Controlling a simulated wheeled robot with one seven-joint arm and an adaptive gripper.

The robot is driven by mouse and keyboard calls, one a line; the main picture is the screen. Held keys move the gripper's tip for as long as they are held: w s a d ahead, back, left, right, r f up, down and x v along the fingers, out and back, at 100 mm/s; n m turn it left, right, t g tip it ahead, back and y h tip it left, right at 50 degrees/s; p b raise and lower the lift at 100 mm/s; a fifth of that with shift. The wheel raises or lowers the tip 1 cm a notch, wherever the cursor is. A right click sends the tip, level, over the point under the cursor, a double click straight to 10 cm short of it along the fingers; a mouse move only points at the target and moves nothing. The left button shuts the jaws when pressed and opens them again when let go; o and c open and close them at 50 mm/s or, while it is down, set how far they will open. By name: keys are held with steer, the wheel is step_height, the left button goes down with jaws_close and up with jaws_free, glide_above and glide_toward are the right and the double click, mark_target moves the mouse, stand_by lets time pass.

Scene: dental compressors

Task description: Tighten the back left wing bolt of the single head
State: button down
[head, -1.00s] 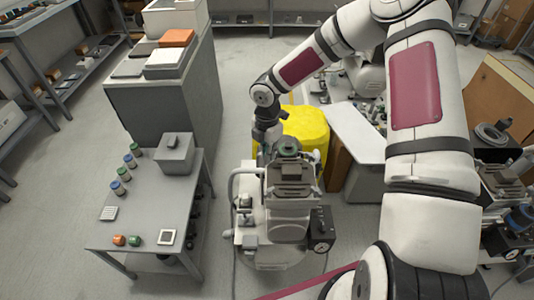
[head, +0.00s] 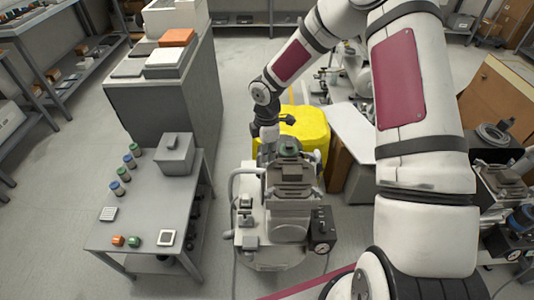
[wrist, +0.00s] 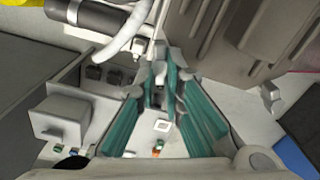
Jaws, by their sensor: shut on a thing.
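The single head compressor (head: 290,205) stands on the floor in the middle of the head view, with a grey finned body on top. In the wrist view its ribbed body (wrist: 235,40) fills the upper right. My gripper (wrist: 160,78) comes down at the compressor's back left side, with teal-padded fingers brought close together at their tips. It is shut on a small grey part between the tips, which I take for the back left wing bolt (wrist: 158,70). The fingers hide most of it. In the head view my gripper (head: 268,150) is small and partly hidden behind the compressor.
A grey table (head: 130,220) with a grey box (head: 174,153), several small jars and coloured pieces stands to the left. A yellow bin (head: 308,130) is close behind the compressor. A black gauge box (head: 321,235) sits at its right. A pale hose (wrist: 125,35) passes near the fingers.

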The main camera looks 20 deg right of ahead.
steer(key=m, duration=0.4)
steer(key=m+b, duration=0.1)
steer(key=m, duration=0.1)
steer(key=shift+w+m, duration=0.3)
steer(key=m, duration=0.3)
steer(key=m+b, duration=0.1)
steer(key=m, duration=0.2)
steer(key=shift+w+d, duration=0.15)
steer(key=shift+d, duration=0.05)
steer(key=c, duration=1.7)
jaws_free()
step_height(320, 180, up, 12)
